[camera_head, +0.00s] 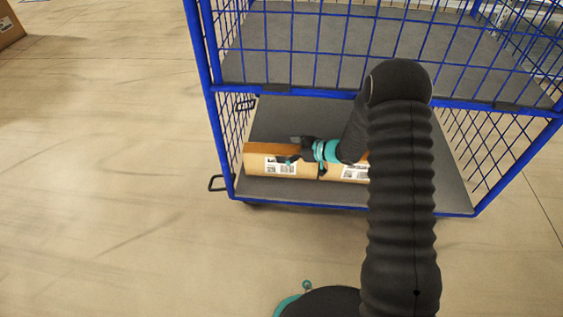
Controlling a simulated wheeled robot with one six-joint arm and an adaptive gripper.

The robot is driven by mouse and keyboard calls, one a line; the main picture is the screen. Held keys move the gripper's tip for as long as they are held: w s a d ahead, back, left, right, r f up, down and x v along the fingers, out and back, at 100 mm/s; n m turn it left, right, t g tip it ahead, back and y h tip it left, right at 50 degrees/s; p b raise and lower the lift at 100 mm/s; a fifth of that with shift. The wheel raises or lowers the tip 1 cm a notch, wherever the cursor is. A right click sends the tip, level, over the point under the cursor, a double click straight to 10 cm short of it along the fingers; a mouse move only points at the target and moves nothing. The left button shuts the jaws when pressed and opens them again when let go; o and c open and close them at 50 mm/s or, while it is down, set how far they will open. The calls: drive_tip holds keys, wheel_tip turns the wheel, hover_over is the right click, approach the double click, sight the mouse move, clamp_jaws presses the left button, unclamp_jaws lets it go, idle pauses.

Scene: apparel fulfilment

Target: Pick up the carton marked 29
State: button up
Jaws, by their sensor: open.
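Two brown cartons lie side by side at the front of the lower shelf of a blue cage trolley in the head view. The left carton (262,162) shows a white label with dark print on its front. The right carton (345,172) also has a white label and is partly hidden by my arm. The print is too small for me to read the number 29 on either. My gripper (290,150) is open, at the top right part of the left carton, with its fingers pointing left. I cannot tell whether it touches the carton.
The trolley's blue front bar (300,203) and left post (204,70) frame the lower shelf (300,121). An upper grey deck (290,50) and mesh stand above and behind. Another carton (8,25) sits at the far top left. The floor at left is clear.

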drive_tip(key=c, duration=1.9)
